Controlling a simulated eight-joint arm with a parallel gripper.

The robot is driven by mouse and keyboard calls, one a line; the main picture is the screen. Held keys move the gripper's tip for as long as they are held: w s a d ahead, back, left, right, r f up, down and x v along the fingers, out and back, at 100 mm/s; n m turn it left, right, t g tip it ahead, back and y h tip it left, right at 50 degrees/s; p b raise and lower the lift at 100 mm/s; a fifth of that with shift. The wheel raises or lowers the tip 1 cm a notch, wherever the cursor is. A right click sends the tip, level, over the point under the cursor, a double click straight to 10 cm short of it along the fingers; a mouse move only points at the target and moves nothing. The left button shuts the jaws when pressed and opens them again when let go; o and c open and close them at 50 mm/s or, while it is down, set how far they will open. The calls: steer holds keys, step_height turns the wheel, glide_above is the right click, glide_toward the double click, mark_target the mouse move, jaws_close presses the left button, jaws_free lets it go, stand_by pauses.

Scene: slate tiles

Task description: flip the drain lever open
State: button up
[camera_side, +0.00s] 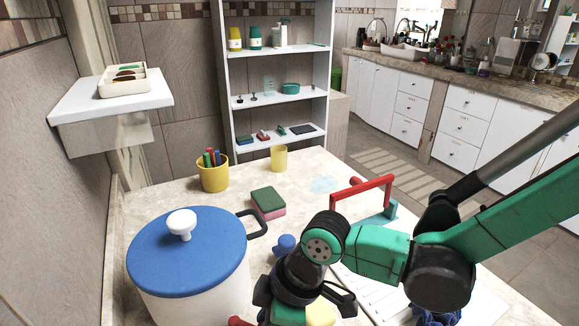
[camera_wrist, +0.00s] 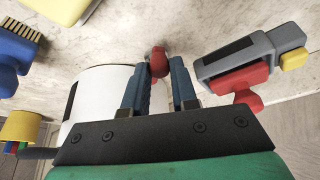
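A small red part, which looks like the drain lever (camera_wrist: 158,62), sticks out at the side of the white pot (camera_wrist: 95,92) in the wrist view. A bit of red also shows at the bottom edge of the side view. The pot has a blue lid (camera_side: 185,250) with a white knob. My gripper (camera_wrist: 159,68) is open, with its blue fingers on either side of the red part near their tips. I cannot tell whether a finger touches it or which way the lever is turned. In the side view the fingertips are not visible.
The pot's dark handle (camera_side: 257,224) sticks out towards a green and pink sponge (camera_side: 268,200). A yellow pen cup (camera_side: 213,177) and a yellow tumbler (camera_side: 279,158) stand behind. A grey, red and yellow tool (camera_wrist: 250,65) lies right of the fingers in the wrist view.

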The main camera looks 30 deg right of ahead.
jaws_close()
steer(key=shift+s+a+m+t, duration=0.3)
steer(key=shift+a+m+t, duration=0.1)
steer(key=shift+m, duration=0.7)
steer(key=o, duration=0.6)
jaws_free()
steer(key=shift+v, duration=2.8)
